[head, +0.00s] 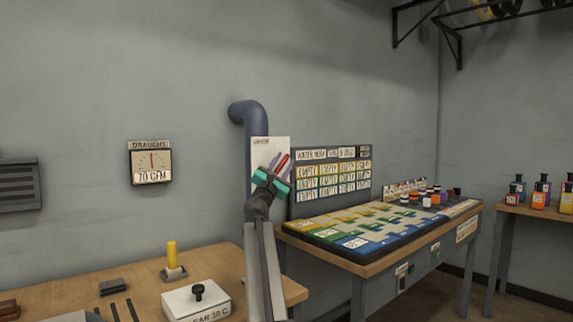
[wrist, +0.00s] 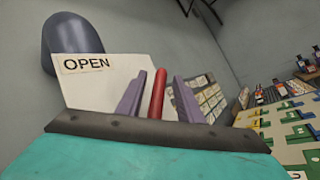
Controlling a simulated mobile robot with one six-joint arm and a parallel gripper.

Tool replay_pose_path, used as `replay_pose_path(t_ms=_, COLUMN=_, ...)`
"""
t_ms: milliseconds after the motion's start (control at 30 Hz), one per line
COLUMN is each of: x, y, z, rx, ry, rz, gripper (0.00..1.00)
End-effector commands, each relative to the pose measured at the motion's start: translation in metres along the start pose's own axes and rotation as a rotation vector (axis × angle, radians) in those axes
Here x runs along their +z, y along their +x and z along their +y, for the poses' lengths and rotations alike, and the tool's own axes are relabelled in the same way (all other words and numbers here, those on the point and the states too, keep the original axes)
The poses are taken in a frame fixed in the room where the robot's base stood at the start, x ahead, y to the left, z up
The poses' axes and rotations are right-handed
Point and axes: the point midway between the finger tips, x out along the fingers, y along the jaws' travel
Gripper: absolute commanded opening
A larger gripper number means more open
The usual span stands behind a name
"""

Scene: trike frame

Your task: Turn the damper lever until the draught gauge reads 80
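The draught gauge (head: 152,162) hangs on the wall at left in the head view. Its plate appears to read 70 CFM, and its red needle stands about upright. The damper lever (head: 283,163) is a red bar in front of a white plate (head: 262,152) on the blue-grey duct (head: 250,118). My gripper (head: 277,165) is at the lever. In the wrist view the lever (wrist: 157,95) stands between the two purple fingers, with a gap visible on its right side, so the fingers look open around it. The plate (wrist: 105,88) is marked OPEN at upper left.
A wooden bench (head: 225,262) at lower left holds a yellow-handled item (head: 172,258) and a white box with a black knob (head: 197,300). At right a table carries a coloured board (head: 375,228), with a label panel (head: 332,175) behind it. Bottles (head: 541,192) stand at far right.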

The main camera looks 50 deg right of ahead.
Motion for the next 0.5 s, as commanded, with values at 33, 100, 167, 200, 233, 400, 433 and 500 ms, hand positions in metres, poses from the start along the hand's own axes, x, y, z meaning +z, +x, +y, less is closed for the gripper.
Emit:
replay_pose_path(t_ms=33, x=0.000, y=-0.001, z=0.001, rx=0.001, ry=0.000, rz=0.000, gripper=0.33)
replay_pose_path(t_ms=100, x=0.000, y=-0.003, z=0.001, rx=0.001, ry=0.000, rz=0.000, gripper=0.33)
replay_pose_path(t_ms=167, x=0.001, y=-0.005, z=0.001, rx=0.001, ry=0.000, rz=0.000, gripper=0.33)
replay_pose_path(t_ms=200, x=0.001, y=-0.007, z=0.001, rx=0.001, ry=0.000, rz=0.000, gripper=0.33)
replay_pose_path(t_ms=233, x=0.001, y=-0.009, z=0.001, rx=0.001, ry=0.000, rz=0.000, gripper=0.33)
replay_pose_path(t_ms=400, x=0.002, y=-0.023, z=0.000, rx=0.001, ry=0.000, rz=0.000, gripper=0.33)
replay_pose_path(t_ms=433, x=0.002, y=-0.025, z=0.000, rx=0.001, ry=-0.001, rz=0.000, gripper=0.33)
replay_pose_path(t_ms=500, x=0.002, y=-0.032, z=0.000, rx=0.001, ry=0.000, rz=0.001, gripper=0.33)
